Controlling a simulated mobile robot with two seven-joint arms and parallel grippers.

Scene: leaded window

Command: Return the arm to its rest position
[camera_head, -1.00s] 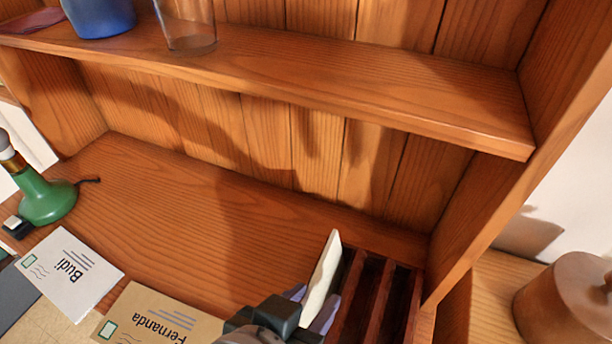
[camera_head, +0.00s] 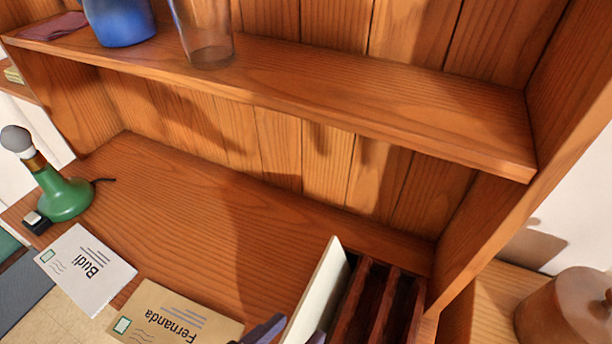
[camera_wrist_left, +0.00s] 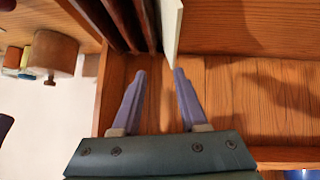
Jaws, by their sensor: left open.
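My left gripper (camera_head: 293,335) is at the bottom edge of the head view, mostly cut off by the frame. In the left wrist view its two purple fingers (camera_wrist_left: 160,76) stand apart with nothing clamped between them. A pale upright card or envelope (camera_head: 318,290) stands at the left side of a dark wooden slotted rack (camera_head: 378,312), just ahead of the fingers. The card also shows in the left wrist view (camera_wrist_left: 171,28), with its lower end close to the fingertips. My right gripper is in no view.
Envelopes marked Budi (camera_head: 86,268) and Fernanda (camera_head: 176,318) lie on the desk at left. A green lamp (camera_head: 63,198) stands behind them. A shelf (camera_head: 330,98) above holds a blue pot (camera_head: 120,20) and a glass (camera_head: 203,35). A round wooden pot (camera_head: 565,308) is at right.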

